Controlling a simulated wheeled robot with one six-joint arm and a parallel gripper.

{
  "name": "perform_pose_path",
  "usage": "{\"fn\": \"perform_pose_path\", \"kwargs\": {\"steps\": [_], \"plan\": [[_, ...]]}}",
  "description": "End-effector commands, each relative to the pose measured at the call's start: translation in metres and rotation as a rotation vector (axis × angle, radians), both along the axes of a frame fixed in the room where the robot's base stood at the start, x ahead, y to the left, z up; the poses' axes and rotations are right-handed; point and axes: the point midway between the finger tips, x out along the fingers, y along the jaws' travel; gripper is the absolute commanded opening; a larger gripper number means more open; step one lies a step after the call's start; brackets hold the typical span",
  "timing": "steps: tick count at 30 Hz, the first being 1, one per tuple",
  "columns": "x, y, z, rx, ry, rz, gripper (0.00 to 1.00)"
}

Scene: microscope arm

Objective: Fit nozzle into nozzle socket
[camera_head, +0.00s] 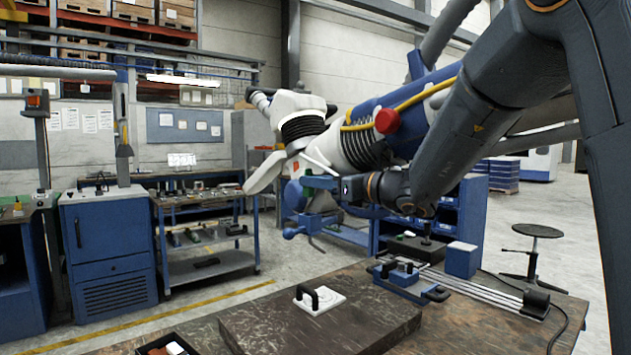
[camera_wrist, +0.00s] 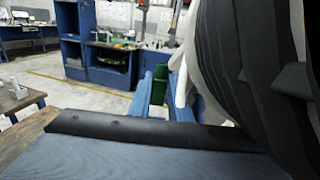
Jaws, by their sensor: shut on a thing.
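My gripper (camera_head: 318,190) is raised in front of the white and blue machine arm. In the wrist view its blue fingers (camera_wrist: 160,90) are shut on a green piece (camera_wrist: 158,88), which I take to be the nozzle. The green piece also shows in the head view (camera_head: 320,182), close to the machine arm's white parts. The machine arm (camera_head: 362,148) has black bellows, a red knob and a yellow cable. A blue clamp-like part (camera_head: 300,231) hangs below my gripper. I cannot make out the nozzle socket, or whether the green piece touches the machine.
The workbench (camera_head: 345,275) below carries a dark slab (camera_head: 330,330), a white plate with a black handle (camera_head: 321,299), a blue fixture with rails (camera_head: 405,280) and a blue box (camera_head: 461,260). A stool (camera_head: 537,232) stands at right. In the wrist view the machine's bellows (camera_wrist: 255,70) crowd the right side.

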Motion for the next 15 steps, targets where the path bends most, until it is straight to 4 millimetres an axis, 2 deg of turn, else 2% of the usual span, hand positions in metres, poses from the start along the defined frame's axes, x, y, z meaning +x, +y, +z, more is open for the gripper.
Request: {"fn": "perform_pose_path", "kwargs": {"steps": [6, 15], "plan": [[0.002, -0.002, 0.004, 0.006, -0.003, -0.007, 0.0], [0.002, -0.004, -0.015, 0.005, -0.001, -0.008, 0.0]]}}
